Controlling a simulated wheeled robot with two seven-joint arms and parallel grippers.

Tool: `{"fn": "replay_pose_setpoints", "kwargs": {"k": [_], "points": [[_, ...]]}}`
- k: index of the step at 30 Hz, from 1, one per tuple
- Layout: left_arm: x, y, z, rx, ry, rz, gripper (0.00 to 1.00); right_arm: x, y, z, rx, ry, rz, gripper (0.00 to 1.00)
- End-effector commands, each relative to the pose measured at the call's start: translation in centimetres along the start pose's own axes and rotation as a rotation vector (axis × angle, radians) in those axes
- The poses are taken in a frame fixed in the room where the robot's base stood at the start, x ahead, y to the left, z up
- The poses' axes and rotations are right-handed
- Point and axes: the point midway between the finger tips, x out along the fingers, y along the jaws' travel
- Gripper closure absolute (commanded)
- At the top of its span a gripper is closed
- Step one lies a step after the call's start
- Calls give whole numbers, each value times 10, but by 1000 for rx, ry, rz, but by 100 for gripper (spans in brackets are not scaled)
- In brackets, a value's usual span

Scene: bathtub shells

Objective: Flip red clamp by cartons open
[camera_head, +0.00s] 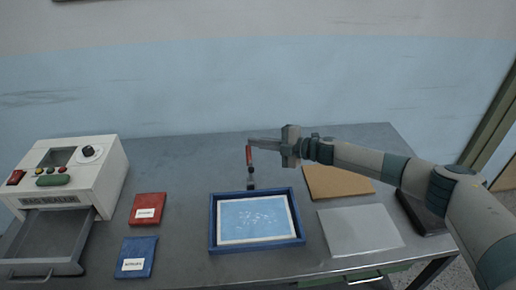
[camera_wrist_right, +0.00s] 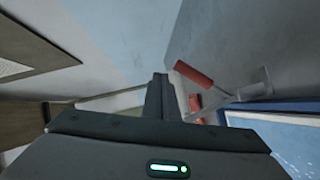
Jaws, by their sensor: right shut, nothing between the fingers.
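The red clamp (camera_head: 249,156) stands behind the blue-framed tray, its red handle pointing up in the head view. In the wrist view its red handle (camera_wrist_right: 193,73) is tilted beside a metal bracket (camera_wrist_right: 248,93), with a second red part (camera_wrist_right: 196,104) below. My right gripper (camera_head: 252,141) is shut and empty, its tip at the handle's top in the head view. In the wrist view the shut fingers (camera_wrist_right: 158,92) lie just left of the handle; I cannot tell whether they touch it. My left gripper is not in view.
The blue tray (camera_head: 213,226) holds a light-blue speckled sheet. A brown board (camera_head: 335,184) and a clear sheet (camera_head: 360,230) lie to the right. A red packet (camera_head: 148,208), a blue packet (camera_head: 136,257) and a white machine (camera_head: 75,165) with an open drawer are on the left.

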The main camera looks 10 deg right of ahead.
Motion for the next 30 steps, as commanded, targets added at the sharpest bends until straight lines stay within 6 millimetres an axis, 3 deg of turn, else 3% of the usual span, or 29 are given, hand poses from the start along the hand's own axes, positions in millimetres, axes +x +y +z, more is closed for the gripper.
{"fn": "replay_pose_setpoints", "kwargs": {"k": [9,30], "points": [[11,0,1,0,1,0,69,8,-5,11,0,0,0,100],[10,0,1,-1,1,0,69,7,-4,12,-1,1,0,100]]}}
